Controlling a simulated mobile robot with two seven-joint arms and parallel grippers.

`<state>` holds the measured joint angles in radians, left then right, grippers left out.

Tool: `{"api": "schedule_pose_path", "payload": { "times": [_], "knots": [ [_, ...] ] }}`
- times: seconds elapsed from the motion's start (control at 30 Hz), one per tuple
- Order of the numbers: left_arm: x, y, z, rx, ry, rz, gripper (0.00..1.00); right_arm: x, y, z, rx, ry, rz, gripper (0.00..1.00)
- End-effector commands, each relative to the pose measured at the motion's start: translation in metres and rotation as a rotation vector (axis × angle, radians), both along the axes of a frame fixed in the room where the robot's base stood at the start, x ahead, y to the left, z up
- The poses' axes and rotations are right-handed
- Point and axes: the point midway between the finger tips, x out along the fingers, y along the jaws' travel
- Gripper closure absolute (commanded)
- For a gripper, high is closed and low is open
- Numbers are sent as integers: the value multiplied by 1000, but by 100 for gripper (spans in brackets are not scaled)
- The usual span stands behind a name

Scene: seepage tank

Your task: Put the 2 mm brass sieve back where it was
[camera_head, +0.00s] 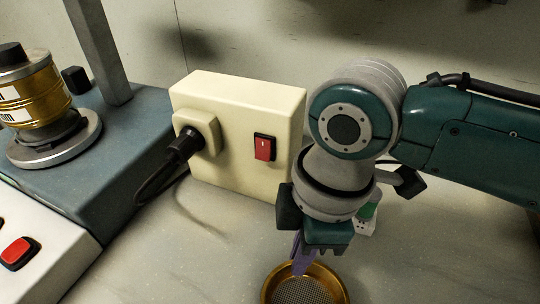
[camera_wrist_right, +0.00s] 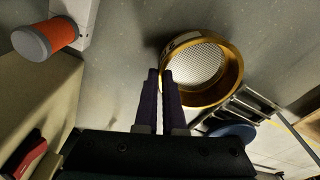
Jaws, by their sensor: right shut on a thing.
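A brass sieve (camera_head: 305,284) with a round gold rim and fine grey mesh shows at the bottom of the head view, cut off by the frame edge. It also shows whole in the right wrist view (camera_wrist_right: 205,64), with a label mark on its wall. My right gripper (camera_head: 300,262) points down at the sieve's back rim. Its purple fingers are close together in the right wrist view (camera_wrist_right: 160,74) and are shut on the rim. I cannot tell whether the sieve rests on the bench or is just above it. My left gripper is not in view.
Left is a blue-grey machine (camera_head: 120,150) carrying a brass stack (camera_head: 35,95). An orange-and-grey cylinder (camera_wrist_right: 48,38) shows in the wrist view. The bench left of the sieve is clear.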

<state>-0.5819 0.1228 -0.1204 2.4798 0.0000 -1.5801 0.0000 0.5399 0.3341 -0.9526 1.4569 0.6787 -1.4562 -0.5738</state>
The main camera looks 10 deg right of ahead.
Motion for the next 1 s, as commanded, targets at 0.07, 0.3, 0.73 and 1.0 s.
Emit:
{"api": "schedule_pose_path", "payload": {
  "times": [0.07,0.3,0.73,1.0],
  "knots": [
    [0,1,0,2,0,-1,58,0,0,0,0,0,0,100],
    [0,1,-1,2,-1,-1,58,0,0,-2,0,0,0,100],
    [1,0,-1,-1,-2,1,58,0,0,-3,0,0,-1,64],
    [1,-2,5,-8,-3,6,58,1,-1,11,1,-3,-1,64]
  ]
}}
